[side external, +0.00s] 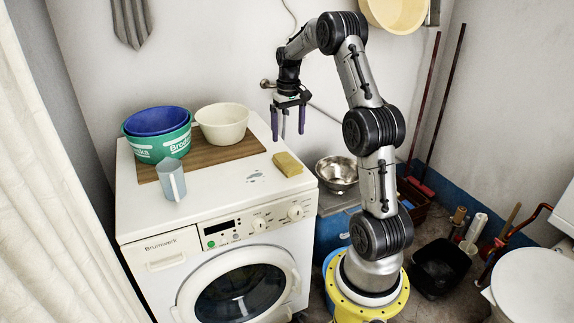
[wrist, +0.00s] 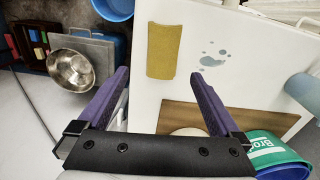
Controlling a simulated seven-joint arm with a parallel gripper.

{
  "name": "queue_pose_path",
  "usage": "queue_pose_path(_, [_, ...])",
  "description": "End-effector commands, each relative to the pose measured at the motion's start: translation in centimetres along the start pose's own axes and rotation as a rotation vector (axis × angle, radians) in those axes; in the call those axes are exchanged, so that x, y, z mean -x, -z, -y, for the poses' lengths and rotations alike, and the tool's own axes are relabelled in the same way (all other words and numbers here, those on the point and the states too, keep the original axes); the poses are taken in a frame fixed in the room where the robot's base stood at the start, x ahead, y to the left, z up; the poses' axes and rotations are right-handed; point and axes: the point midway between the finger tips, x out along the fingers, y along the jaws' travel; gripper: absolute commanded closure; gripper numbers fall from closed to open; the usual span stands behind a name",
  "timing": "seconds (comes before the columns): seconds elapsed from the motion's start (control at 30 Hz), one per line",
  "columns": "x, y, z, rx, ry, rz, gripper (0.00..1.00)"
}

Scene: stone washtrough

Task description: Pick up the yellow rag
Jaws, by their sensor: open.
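The yellow rag (side external: 287,164) is a small folded block lying on the white washing machine top (side external: 222,205), near its right edge. In the wrist view the rag (wrist: 164,51) is a mustard rectangle ahead of the fingers, in the gap between their lines. My gripper (side external: 292,137) is open and empty, pointing down above the back right part of the machine. In the side view it is above the rag in the picture; its two purple fingers also show in the wrist view (wrist: 163,78), spread apart. The rag is not touched by the fingers.
A puddle (side external: 255,177) lies left of the rag. A metal bowl (side external: 337,174) stands right of the machine.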

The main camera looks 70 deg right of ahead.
Motion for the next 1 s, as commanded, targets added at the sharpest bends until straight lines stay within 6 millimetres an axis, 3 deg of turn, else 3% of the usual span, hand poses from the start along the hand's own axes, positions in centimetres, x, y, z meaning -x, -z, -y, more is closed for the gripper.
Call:
queue_pose_path(0.23, [-4.4,-0.1,0.1,0.001,0.0,0.002,0.0])
queue_pose_path(0.53, [-6.7,-0.1,0.3,0.002,0.0,0.001,0.0])
queue_pose_path(0.8, [-10.3,-0.2,0.6,0.001,0.0,0.001,0.0])
queue_pose_path(1.0, [-10.9,-0.1,0.6,0.001,0.0,-0.002,0.0])
